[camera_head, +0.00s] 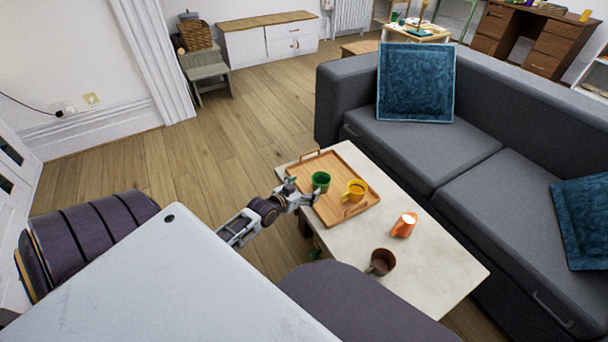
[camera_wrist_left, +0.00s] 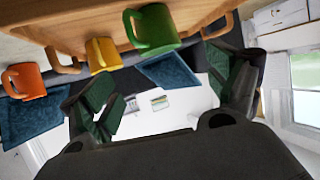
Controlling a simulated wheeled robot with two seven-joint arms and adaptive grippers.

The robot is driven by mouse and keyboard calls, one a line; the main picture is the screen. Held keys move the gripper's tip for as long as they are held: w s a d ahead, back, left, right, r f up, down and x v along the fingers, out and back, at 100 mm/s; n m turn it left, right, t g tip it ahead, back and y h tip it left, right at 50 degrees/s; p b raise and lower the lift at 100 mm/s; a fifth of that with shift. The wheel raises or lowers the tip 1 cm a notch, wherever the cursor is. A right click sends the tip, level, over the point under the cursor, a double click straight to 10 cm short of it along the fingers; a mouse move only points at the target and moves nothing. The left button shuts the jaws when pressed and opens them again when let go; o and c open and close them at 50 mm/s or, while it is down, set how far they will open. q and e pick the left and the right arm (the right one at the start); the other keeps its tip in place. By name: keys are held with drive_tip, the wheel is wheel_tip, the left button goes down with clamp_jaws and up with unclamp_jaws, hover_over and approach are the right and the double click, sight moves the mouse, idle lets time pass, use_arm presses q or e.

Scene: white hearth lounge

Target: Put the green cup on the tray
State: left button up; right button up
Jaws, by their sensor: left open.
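The green cup (camera_head: 321,181) stands upright on the wooden tray (camera_head: 329,211), near its left side in the head view. The cup (camera_wrist_left: 155,30) and the tray (camera_wrist_left: 85,20) also show in the left wrist view, which is upside down. My left gripper (camera_head: 303,192) is open and empty just left of the green cup. In the wrist view its fingers (camera_wrist_left: 172,98) are spread apart, with a visible gap to the cup. My right gripper is not in view.
A yellow cup (camera_head: 354,190) stands on the tray beside the green one. An orange cup (camera_head: 404,225) and a brown cup (camera_head: 381,262) stand on the pale table (camera_head: 440,262). A grey sofa (camera_head: 430,150) lies behind the table.

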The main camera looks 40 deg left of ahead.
use_arm(q)
drive_tip(key=shift+d, duration=0.1)
drive_tip(key=s+d+f+m+g+h, duration=0.1)
drive_tip(key=s+d+f+g, duration=0.2)
drive_tip(key=d, duration=0.4)
drive_tip(key=s+d+f+m+g+h, duration=0.1)
drive_tip(key=s+d+g, duration=0.1)
drive_tip(key=s+d, duration=0.4)
drive_tip(key=s+d+r+g, duration=0.3)
drive_tip(key=s+d+g, duration=0.2)
drive_tip(key=s+d, duration=0.5)
drive_tip(key=s, duration=0.3)
drive_tip(key=shift+r+m, duration=0.15)
drive_tip(key=shift+m, duration=0.15)
